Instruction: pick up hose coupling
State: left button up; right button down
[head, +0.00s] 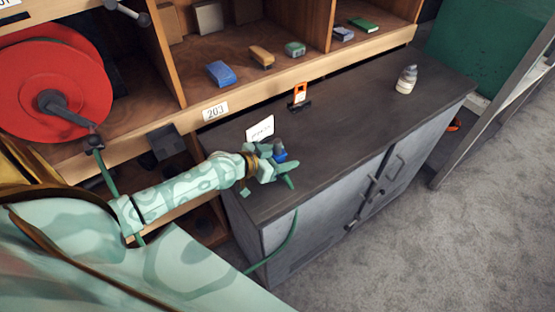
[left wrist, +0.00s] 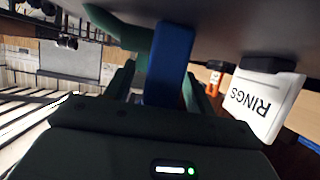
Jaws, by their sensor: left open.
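The hose coupling (head: 279,155) is a small blue piece at the near left end of the dark cabinet top. In the left wrist view the blue coupling (left wrist: 168,62) stands between my two fingers, with the dark green hose (left wrist: 118,30) at its far end. My left gripper (head: 276,167) is open around it, low over the cabinet top; whether a finger touches it I cannot tell. The gripper hides part of the coupling in the head view. The green hose (head: 287,240) hangs over the cabinet's front edge. My right gripper is not in view.
A white card (head: 260,129), reading RINGS in the wrist view, stands close behind the gripper. An orange-and-black item (head: 300,96) and a pale bottle (head: 406,79) stand on the cabinet (head: 350,115). A red hose reel (head: 45,80) sits left. The cabinet top's middle is clear.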

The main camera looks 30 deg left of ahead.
pick_arm(q)
grip_shut()
